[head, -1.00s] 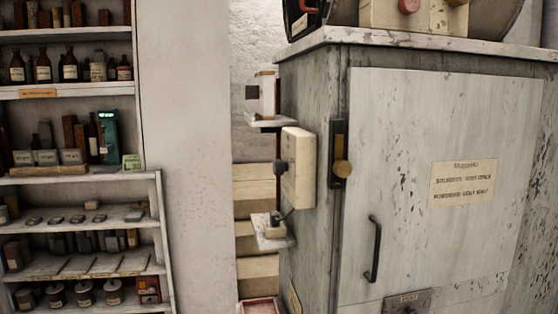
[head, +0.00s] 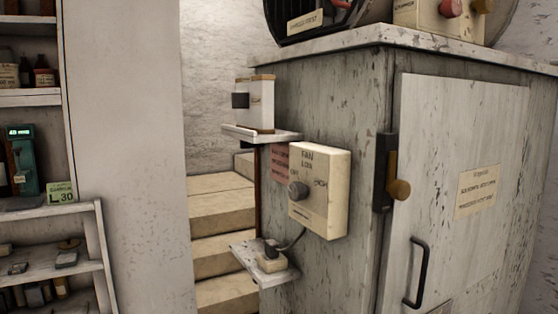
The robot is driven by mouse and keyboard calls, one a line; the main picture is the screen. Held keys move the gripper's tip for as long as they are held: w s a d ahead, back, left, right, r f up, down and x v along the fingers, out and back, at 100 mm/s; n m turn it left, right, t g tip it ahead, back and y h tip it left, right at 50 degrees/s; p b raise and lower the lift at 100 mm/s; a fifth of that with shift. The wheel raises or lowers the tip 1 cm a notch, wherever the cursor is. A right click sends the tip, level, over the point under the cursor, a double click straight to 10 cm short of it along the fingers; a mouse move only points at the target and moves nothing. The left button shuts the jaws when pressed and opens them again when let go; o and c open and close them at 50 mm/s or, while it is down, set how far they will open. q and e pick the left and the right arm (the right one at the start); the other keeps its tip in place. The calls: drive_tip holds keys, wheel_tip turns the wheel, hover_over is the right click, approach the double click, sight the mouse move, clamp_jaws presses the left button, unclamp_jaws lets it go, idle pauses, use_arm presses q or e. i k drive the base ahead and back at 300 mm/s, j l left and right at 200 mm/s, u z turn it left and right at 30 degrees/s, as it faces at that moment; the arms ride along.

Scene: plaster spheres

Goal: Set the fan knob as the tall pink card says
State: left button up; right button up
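The fan control box (head: 333,203) is a cream box fixed to the left side of the grey cabinet. Its dark round knob (head: 298,190) sits at the left of its face, with "FAN" and "LOW" lettered above and another mark, perhaps "HIGH", at the right. The knob's exact setting is too small to tell. A pink card (head: 280,163) with dark lines of text is on the cabinet side, left of the box and partly hidden by it. Its words are not readable. Neither gripper is in view.
A small shelf (head: 287,136) above holds a white box (head: 258,104). A lower shelf (head: 280,278) holds a plug or socket (head: 270,257) with a cord. The cabinet door (head: 440,230) has a brass-knobbed latch (head: 398,189). Wooden steps (head: 222,215) rise behind. Shelving (head: 40,215) stands at left.

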sight(298, 191)
drive_tip(key=i+j+z, duration=0.1)
drive_tip(key=j+z, duration=0.15)
drive_tip(key=j, duration=0.35)
drive_tip(key=j+z, duration=0.2)
drive_tip(key=j, duration=0.35)
drive_tip(key=j+z, duration=0.25)
drive_tip(key=j, duration=2.25)
drive_tip(key=k, duration=0.05)
